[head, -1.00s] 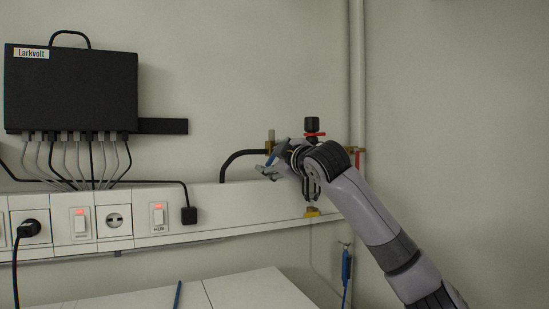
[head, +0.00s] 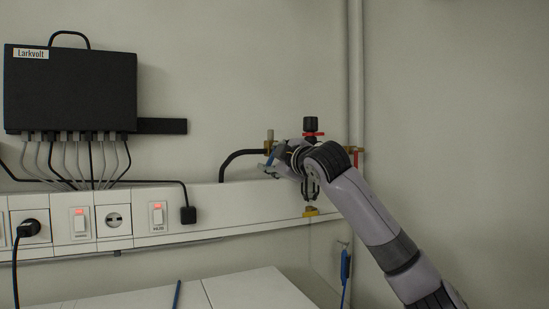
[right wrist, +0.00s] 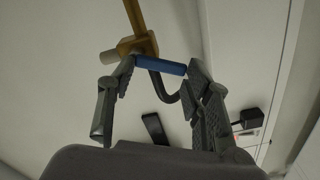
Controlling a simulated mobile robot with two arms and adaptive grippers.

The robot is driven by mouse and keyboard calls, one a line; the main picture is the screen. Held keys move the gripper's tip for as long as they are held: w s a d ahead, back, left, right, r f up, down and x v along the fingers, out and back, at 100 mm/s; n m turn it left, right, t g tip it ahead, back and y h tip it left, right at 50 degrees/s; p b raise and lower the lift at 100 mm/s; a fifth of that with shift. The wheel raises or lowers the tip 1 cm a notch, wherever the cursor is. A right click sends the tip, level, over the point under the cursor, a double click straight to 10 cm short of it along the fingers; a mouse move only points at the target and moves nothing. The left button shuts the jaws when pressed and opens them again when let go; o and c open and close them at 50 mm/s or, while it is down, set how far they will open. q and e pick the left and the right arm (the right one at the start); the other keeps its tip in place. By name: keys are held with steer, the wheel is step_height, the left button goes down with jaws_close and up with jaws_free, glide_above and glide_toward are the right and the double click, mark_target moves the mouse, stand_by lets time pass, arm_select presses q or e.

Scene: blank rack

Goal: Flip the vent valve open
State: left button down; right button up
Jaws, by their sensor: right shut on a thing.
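The vent valve is a brass fitting (right wrist: 140,45) with a short blue lever (right wrist: 163,66), seen close in the right wrist view. In the head view its brass top (head: 270,135) stands at the end of a black hose, and a bit of the blue lever (head: 270,159) shows below. My right gripper (right wrist: 160,68) has one fingertip at each end of the lever and is shut on it. In the head view the right gripper (head: 275,166) partly hides the valve. My left gripper is not in view.
A black knob with a red collar (head: 312,125) stands just above my right wrist. A yellow piece (head: 312,212) sits below it. A vertical pipe (head: 356,80) runs behind. The black Larkvolt box (head: 70,90) and its cables are on the left. The white surface (head: 255,290) below is mostly clear.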

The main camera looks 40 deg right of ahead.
steer(key=shift+s+d+n, duration=0.1)
steer(key=shift+d+n, duration=0.1)
steer(key=shift+n, duration=0.75)
steer(key=shift+s+d+n, duration=0.1)
steer(key=shift+d+n, duration=0.15)
steer(key=shift+n, duration=0.65)
steer(key=shift+s+d+n, duration=0.1)
steer(key=shift+d+n, duration=0.1)
steer(key=shift+n, duration=0.75)
steer(key=o, duration=1.1)
steer(key=shift+w+f, duration=0.25)
steer(key=shift+w, duration=0.15)
steer(key=shift+o, duration=0.2)
steer(key=shift+s, duration=0.1)
steer(key=shift+s, duration=0.1)
